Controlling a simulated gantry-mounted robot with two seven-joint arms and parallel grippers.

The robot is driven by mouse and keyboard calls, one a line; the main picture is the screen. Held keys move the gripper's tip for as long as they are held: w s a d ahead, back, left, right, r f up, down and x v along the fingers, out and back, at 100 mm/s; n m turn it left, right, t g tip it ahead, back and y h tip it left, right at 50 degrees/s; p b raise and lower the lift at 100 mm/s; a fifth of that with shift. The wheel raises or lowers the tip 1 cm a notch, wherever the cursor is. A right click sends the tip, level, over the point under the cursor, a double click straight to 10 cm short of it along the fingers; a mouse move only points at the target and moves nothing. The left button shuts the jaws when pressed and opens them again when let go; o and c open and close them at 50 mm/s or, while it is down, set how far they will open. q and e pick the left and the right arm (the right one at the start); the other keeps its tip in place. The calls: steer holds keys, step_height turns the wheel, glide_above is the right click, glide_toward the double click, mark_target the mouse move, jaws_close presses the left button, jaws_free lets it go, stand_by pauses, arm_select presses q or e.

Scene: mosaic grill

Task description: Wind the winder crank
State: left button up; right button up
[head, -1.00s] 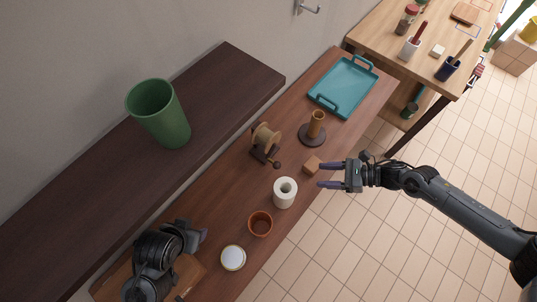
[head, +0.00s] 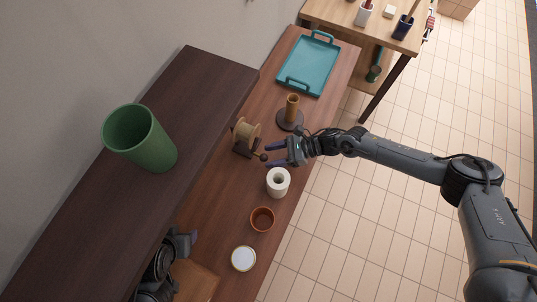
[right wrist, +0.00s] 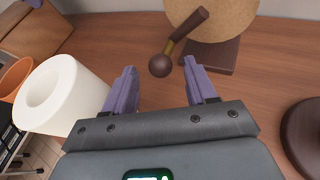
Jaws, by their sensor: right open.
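The winder (head: 247,130) is a tan spool on a dark wooden stand, standing on the brown counter. Its crank ends in a round dark knob (head: 264,157). In the right wrist view, the crank (right wrist: 188,30) slants down to the knob (right wrist: 160,66). My right gripper (head: 273,154) is open beside the winder, with its purple fingers pointing at the crank. In the wrist view the knob appears between the two fingertips (right wrist: 161,72), with gaps on both sides; contact is not visible. My left gripper (head: 188,240) shows partly at lower left, and its jaws are unclear.
A white roll (head: 278,190) stands just beside my right gripper. A brown post on a round base (head: 290,121) stands on the other side. A terracotta cup (head: 262,228), a white-lidded jar (head: 243,258) and a teal tray (head: 308,90) share the counter. A green bin (head: 160,150) stands on the shelf.

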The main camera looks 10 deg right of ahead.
steer(key=shift+x, duration=0.95)
jaws_close()
